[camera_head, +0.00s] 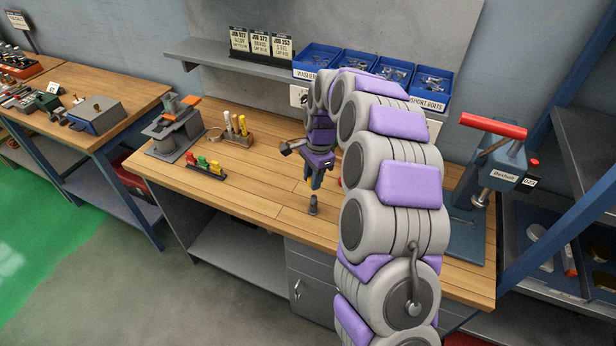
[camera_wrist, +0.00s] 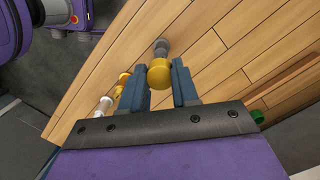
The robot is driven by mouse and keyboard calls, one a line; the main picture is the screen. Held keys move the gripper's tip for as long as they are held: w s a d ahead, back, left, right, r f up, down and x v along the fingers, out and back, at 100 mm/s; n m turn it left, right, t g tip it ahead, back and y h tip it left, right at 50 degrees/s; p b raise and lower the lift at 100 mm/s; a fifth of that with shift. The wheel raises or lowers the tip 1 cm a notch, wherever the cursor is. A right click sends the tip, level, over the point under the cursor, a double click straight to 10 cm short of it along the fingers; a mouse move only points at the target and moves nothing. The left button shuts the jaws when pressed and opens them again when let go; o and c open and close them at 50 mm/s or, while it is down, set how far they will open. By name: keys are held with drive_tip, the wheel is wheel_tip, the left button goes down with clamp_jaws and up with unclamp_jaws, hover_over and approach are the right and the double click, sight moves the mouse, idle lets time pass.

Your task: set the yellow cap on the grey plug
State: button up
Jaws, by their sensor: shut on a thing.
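My gripper (camera_wrist: 159,76) is shut on the yellow cap (camera_wrist: 159,75), which sits between the two blue fingertips. The grey plug (camera_wrist: 161,47) shows just beyond the cap in the wrist view, partly hidden by it. In the head view the plug (camera_head: 313,205) stands upright on the wooden bench, and my gripper (camera_head: 316,184) is right above it, pointing down. The cap cannot be made out in the head view. I cannot tell from these views whether cap and plug touch.
A wooden block with yellow and white pegs (camera_head: 237,132) and a rack of coloured pieces (camera_head: 204,167) stand left on the bench (camera_head: 262,180). A grey fixture (camera_head: 173,130) is farther left. A red-handled press (camera_head: 495,160) stands right. Blue bins (camera_head: 318,58) line the back shelf.

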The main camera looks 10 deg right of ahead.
sight(312, 197)
drive_tip(key=f+b, duration=0.1)
drive_tip(key=f, duration=0.1)
drive_tip(key=a+f, duration=0.1)
drive_tip(key=shift+a+f+b, duration=0.1)
drive_tip(key=shift+f+b, duration=0.25)
drive_tip(key=shift+b, duration=0.05)
drive_tip(key=shift+f, duration=0.2)
drive_tip(key=shift+d+f, duration=0.1)
drive_tip(key=shift+d, duration=0.25)
drive_tip(key=shift+a+p, duration=0.2)
drive_tip(key=shift+p, duration=0.15)
drive_tip(key=shift+d, duration=0.8)
drive_tip(key=shift+a, duration=0.65)
drive_tip(key=shift+d+f+p, duration=0.3)
drive_tip(key=shift+d+f, duration=0.15)
drive_tip(key=shift+d, duration=0.05)
